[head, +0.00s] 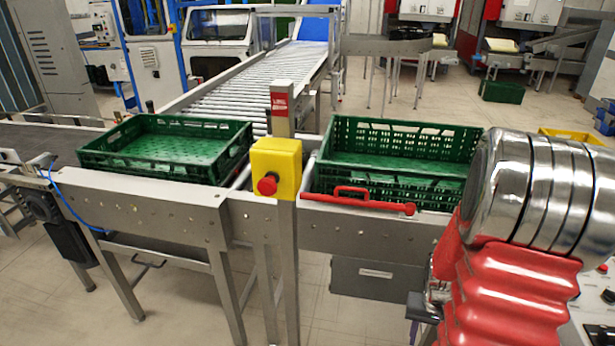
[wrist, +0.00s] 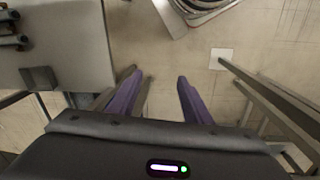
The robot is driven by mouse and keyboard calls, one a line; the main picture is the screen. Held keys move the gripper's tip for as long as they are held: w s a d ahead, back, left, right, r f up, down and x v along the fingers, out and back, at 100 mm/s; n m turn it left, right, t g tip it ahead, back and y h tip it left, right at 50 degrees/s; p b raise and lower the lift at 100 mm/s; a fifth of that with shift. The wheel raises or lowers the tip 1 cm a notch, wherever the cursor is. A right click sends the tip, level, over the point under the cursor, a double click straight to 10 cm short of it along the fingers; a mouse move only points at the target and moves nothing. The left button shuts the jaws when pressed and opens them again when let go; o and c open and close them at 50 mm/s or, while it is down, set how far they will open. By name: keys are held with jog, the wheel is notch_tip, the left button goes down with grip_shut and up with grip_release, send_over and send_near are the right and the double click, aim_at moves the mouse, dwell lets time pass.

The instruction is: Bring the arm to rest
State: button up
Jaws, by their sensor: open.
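My gripper (wrist: 158,95) shows in the wrist view with its two purple fingers apart and nothing between them. It points down over the tiled floor (wrist: 185,65). In the head view my arm, chrome and red, is at the right edge, in front of the right end of the conveyor. The gripper fingers cannot be made out in the head view.
Two green crates, a left one (head: 115,172) and a right one (head: 340,185), sit on the conveyor (head: 155,205). A yellow box with a red stop button (head: 267,185) stands on a post between them. A red handle (head: 360,200) lies along the right crate's front.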

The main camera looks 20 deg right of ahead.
jog(key=a+r+n+t, duration=0.6)
jog(key=a+r+n, duration=0.2)
jog(key=a+r, duration=2)
jog(key=shift+w+r+y, duration=0.2)
jog(key=shift+r+y, duration=0.2)
jog(key=shift+r, duration=0.2)
